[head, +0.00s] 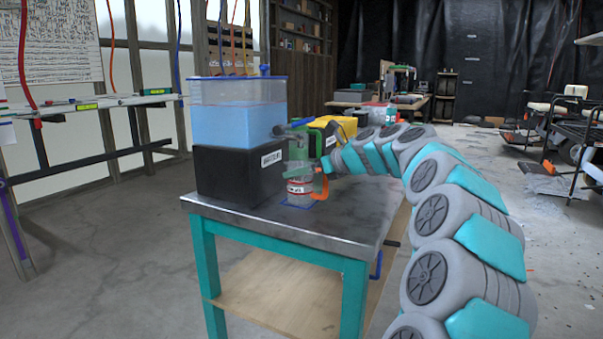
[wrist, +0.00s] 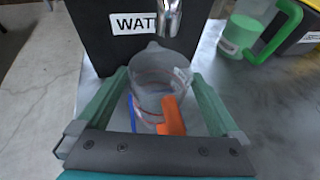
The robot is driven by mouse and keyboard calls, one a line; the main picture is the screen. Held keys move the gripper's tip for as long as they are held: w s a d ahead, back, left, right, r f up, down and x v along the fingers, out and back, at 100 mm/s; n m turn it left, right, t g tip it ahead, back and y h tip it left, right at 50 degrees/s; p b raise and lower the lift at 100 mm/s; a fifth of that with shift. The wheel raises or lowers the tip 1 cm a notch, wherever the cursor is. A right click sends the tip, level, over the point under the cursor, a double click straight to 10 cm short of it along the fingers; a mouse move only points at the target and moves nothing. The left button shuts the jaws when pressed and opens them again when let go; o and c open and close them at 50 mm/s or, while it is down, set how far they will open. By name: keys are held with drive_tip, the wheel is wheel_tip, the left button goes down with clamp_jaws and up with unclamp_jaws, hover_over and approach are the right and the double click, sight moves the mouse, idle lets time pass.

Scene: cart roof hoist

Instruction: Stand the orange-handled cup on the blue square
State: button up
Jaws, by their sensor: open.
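The orange-handled cup (head: 299,189) is clear with a printed label and stands upright on the cart top. Its orange handle (wrist: 171,116) faces my gripper in the wrist view, where the cup (wrist: 155,72) also shows. The blue square (head: 297,206) shows as a blue outline at the cup's base; the cup appears to stand on it, though much of the outline is hidden. A blue strip of it shows left of the cup in the wrist view (wrist: 132,113). My gripper (wrist: 158,76) is open, with one green finger on each side of the cup; finger contact is unclear.
A black box (head: 235,172) labelled as water carries a clear tank (head: 238,110) of blue liquid. Its metal spout (wrist: 169,17) hangs close above the cup. A green-handled cup (wrist: 241,34) and a yellow-and-black box (wrist: 300,38) stand behind right. The cart's front top (head: 300,228) is clear.

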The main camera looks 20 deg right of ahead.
drive_tip(key=v, duration=1.1)
drive_tip(key=shift+r, duration=0.15)
drive_tip(key=a+f+n+g, duration=0.1)
drive_tip(key=a+n, duration=0.1)
drive_tip(key=a, duration=0.2)
drive_tip(key=s+a+f+n+g, duration=0.1)
drive_tip(key=a+n, duration=0.1)
drive_tip(key=a, duration=0.2)
drive_tip(key=s+a+f+n+g+y, duration=0.1)
drive_tip(key=a+f+n, duration=0.1)
drive_tip(key=a, duration=0.2)
drive_tip(key=shift+s, duration=0.25)
drive_tip(key=s+a+f+n+g, duration=0.5)
drive_tip(key=s+a+f+n, duration=0.55)
drive_tip(key=a, duration=0.35)
drive_tip(key=s+f+n+g+h, duration=0.2)
drive_tip(key=s+f+n, duration=0.3)
drive_tip(key=s, duration=0.4)
drive_tip(key=s+f+n+g+h, duration=0.2)
drive_tip(key=s+f+n, duration=0.3)
drive_tip(key=s, duration=0.5)
drive_tip(key=s+d+f+n+g+h, duration=0.1)
drive_tip(key=s+f+n+g+h, duration=0.1)
drive_tip(key=s+f+n, duration=0.3)
drive_tip(key=s+f, duration=0.1)
drive_tip(key=s, duration=0.3)
drive_tip(key=shift+s, duration=0.35)
drive_tip(key=shift+d, duration=0.1)
